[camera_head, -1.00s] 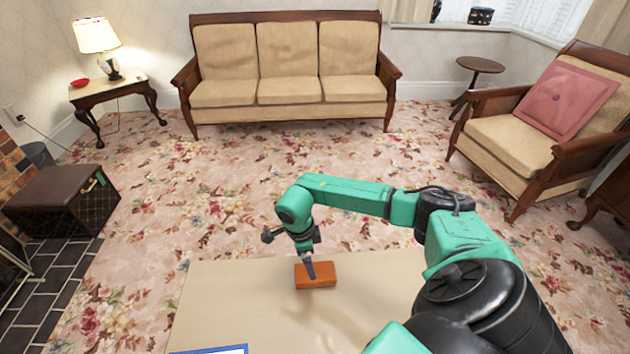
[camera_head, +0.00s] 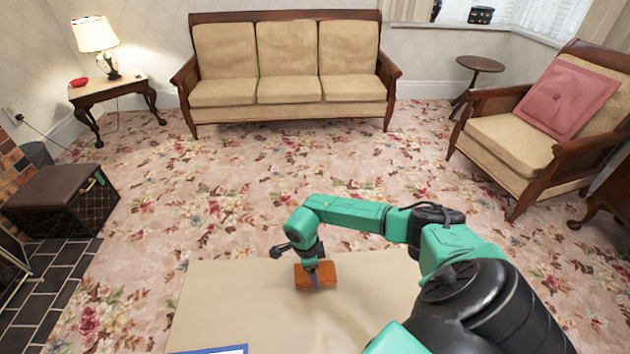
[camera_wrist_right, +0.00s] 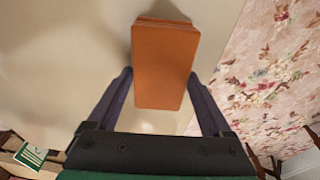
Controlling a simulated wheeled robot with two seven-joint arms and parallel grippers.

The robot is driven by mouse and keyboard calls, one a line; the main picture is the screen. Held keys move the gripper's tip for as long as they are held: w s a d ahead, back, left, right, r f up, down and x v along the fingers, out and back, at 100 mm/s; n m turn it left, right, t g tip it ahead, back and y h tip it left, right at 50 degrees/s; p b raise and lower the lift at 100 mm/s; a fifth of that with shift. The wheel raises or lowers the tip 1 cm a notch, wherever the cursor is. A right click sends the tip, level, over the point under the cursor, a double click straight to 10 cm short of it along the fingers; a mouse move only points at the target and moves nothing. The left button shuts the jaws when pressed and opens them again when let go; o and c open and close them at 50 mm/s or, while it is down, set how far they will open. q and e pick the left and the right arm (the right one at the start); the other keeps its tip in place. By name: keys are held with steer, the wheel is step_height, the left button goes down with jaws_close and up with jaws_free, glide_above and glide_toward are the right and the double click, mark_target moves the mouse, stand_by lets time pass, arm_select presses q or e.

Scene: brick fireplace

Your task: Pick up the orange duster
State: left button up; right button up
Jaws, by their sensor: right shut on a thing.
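The orange duster (camera_head: 328,274) is a block-shaped thing at the far part of the beige table top (camera_head: 240,300). My right gripper (camera_head: 315,279) comes down on it from above and is shut on it. In the right wrist view, the duster (camera_wrist_right: 165,62) lies between the two dark fingers, one on each long side. The duster looks to be resting on the table or very close to it; I cannot tell if there is a gap. My left gripper is not in view.
A blue-edged item (camera_head: 215,350) lies at the table's near edge. The table around the duster is bare. Beyond it are flowered carpet (camera_head: 240,190), a sofa (camera_head: 288,90), an armchair (camera_head: 515,145), a lamp table (camera_head: 110,90) and a brown box (camera_head: 60,195).

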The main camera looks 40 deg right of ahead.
steer(key=shift+r, duration=0.1)
step_height(320, 180, up, 20)
steer(key=p, duration=0.1)
steer(key=shift+p, duration=0.3)
